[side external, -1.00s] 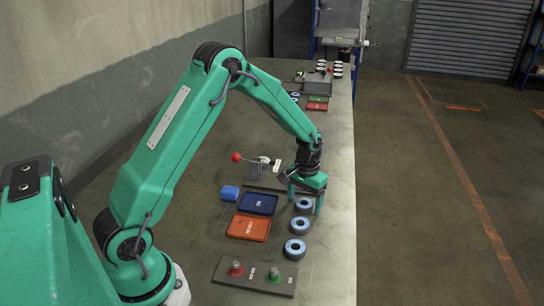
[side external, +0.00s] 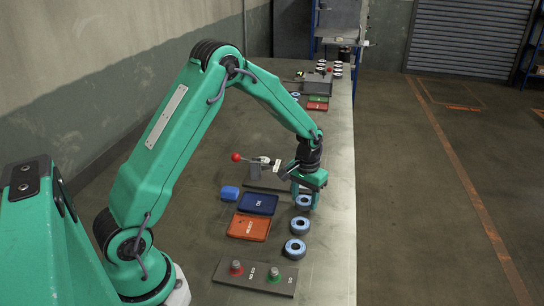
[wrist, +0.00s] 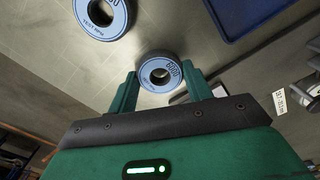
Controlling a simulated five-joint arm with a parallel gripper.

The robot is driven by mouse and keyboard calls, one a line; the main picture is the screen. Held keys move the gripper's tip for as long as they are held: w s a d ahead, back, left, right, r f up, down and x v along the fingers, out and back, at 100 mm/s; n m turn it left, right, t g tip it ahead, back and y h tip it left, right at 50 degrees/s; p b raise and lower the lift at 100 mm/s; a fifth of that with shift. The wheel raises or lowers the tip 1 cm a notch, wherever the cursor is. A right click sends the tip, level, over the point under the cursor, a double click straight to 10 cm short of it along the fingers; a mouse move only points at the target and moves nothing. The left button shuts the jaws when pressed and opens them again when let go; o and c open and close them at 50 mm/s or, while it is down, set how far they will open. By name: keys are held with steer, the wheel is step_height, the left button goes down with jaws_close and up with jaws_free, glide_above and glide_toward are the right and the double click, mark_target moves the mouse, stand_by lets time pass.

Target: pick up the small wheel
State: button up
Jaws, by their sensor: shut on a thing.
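The small wheel (wrist: 147,71) is a light-blue ring with dark lettering and a round hole. In the wrist view it sits between my two green fingertips. My gripper (side external: 305,197) points down over the farthest of three blue discs in the side view and is shut on this wheel (side external: 303,205), which the fingers partly hide. I cannot tell whether it is clear of the table. A second blue disc (side external: 297,226) lies just nearer the camera, and a third disc (side external: 296,250) nearer still. One more disc shows large in the wrist view (wrist: 88,22).
A dark blue OK tray (side external: 258,204) and an orange REJECT tray (side external: 248,227) lie left of the discs. A button panel (side external: 254,277) is nearest. The table's right edge is close.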

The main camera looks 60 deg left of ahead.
steer(key=r, duration=0.3)
steer(key=shift+d+r, duration=0.2)
steer(key=shift+r, duration=0.05)
steer(key=s+d+r, duration=0.4)
steer(key=d+r, duration=0.2)
steer(key=d, duration=0.4)
steer(key=shift+s+d+r, duration=0.2)
steer(key=shift+s+r, duration=0.05)
steer(key=w+a+f+n, duration=0.1)
steer(key=w+a, duration=0.2)
steer(key=a, duration=0.3)
steer(key=w+a+f+n, duration=0.1)
steer(key=w+a+n, duration=0.1)
steer(key=w+a, duration=0.2)
steer(key=w+a+f+n, duration=0.1)
steer(key=w+a, duration=0.2)
steer(key=a, duration=0.5)
steer(key=shift+w+n, duration=0.3)
steer(key=shift+w+a, duration=0.15)
steer(key=shift+a, duration=0.5)
steer(key=shift+f, duration=0.1)
